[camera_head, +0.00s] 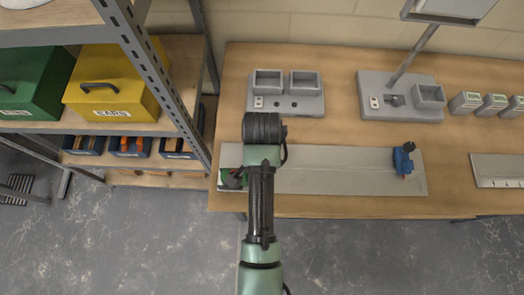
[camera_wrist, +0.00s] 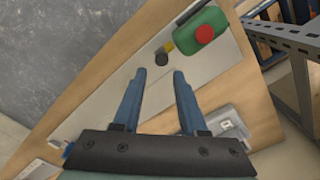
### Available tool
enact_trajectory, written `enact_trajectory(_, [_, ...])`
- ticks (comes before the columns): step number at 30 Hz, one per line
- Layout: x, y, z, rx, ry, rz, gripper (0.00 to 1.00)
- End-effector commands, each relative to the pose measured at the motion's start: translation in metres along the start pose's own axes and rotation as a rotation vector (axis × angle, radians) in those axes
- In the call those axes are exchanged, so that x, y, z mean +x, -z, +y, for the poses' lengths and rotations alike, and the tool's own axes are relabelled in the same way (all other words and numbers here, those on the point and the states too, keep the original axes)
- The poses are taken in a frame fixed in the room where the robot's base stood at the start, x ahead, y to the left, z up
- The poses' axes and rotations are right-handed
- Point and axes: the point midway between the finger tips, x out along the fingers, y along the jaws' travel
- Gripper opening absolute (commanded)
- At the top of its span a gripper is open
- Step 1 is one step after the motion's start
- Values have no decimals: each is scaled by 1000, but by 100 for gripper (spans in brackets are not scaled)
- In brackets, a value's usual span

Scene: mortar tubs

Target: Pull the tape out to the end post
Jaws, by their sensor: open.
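A green tape measure with a red round button (camera_wrist: 205,33) lies at one end of the long grey board (camera_wrist: 215,62). A short yellow tape end sticks out of it, with a dark round knob (camera_wrist: 162,60) at its tip. My gripper (camera_wrist: 159,73) is open, with its blue fingers apart and the knob just beyond and between the fingertips. Nothing is held. In the head view the green tape measure (camera_head: 228,175) shows at the board's left end, partly hidden by my arm, which also hides my fingers. The blue end post (camera_head: 403,163) stands near the board's right end.
Two grey fixtures (camera_head: 286,102) (camera_head: 373,104) stand behind the board on the wooden table (camera_head: 330,206). Small labelled boxes (camera_head: 466,102) and another pale plate (camera_head: 497,170) are at right. A metal shelf (camera_head: 165,88) with green and yellow cases stands close at left.

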Motion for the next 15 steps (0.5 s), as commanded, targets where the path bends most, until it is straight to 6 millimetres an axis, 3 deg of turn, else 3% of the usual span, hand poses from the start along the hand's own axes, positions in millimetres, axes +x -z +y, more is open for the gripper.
enact_trajectory(6, [42, 0, 0, -1, -1, -2, 42])
enact_trajectory(15, [68, 1, -1, -1, 2, 2, 42])
